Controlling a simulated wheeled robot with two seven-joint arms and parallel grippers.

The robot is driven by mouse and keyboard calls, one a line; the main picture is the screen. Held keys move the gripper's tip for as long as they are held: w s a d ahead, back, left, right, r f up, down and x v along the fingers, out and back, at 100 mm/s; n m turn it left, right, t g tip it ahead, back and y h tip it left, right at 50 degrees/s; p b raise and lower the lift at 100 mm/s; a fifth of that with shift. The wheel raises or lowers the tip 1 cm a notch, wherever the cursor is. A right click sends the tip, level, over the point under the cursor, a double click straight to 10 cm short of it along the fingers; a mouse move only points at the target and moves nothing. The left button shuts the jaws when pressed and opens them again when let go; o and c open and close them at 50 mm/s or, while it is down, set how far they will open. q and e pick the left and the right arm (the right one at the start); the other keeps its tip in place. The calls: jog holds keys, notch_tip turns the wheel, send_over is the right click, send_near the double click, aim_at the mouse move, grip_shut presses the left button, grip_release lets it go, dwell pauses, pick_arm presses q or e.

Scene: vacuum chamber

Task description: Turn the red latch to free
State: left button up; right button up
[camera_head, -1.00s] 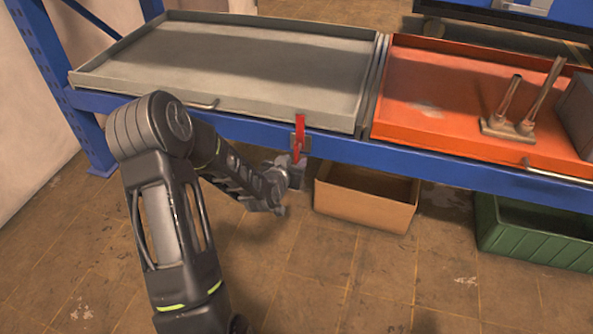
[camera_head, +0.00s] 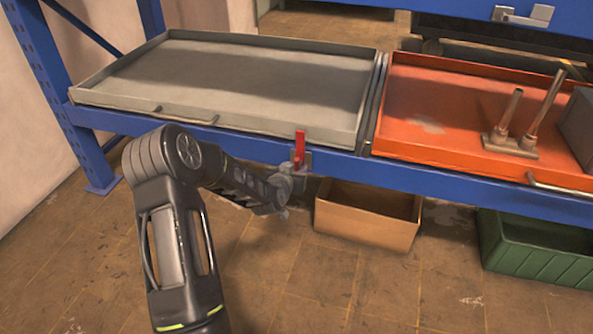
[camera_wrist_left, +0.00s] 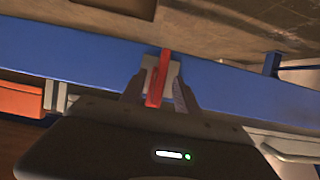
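The red latch (camera_head: 300,147) stands upright on the front of the blue rack beam, below the right front part of the grey tray (camera_head: 230,80). My left gripper (camera_head: 297,180) is at the latch's lower end in the head view. In the left wrist view the red latch (camera_wrist_left: 157,80) and its grey mounting plate (camera_wrist_left: 173,75) show between the two dark fingers of the left gripper (camera_wrist_left: 159,88). The fingers are spread, one on each side of the latch, and gaps show between them and the red handle. Any contact deeper in is hidden. My right gripper is not in view.
The blue beam (camera_head: 420,180) runs along the front under both trays. An orange tray (camera_head: 450,120) with a pipe fitting (camera_head: 515,135) is at the right. A cardboard box (camera_head: 365,218) and a green crate (camera_head: 540,250) stand on the floor below.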

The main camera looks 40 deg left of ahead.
pick_arm(q)
jog(key=shift+w+a+f, duration=0.2)
jog(key=shift+w+f, duration=0.1)
jog(key=shift+w, duration=0.35)
grip_shut()
dwell(1.0)
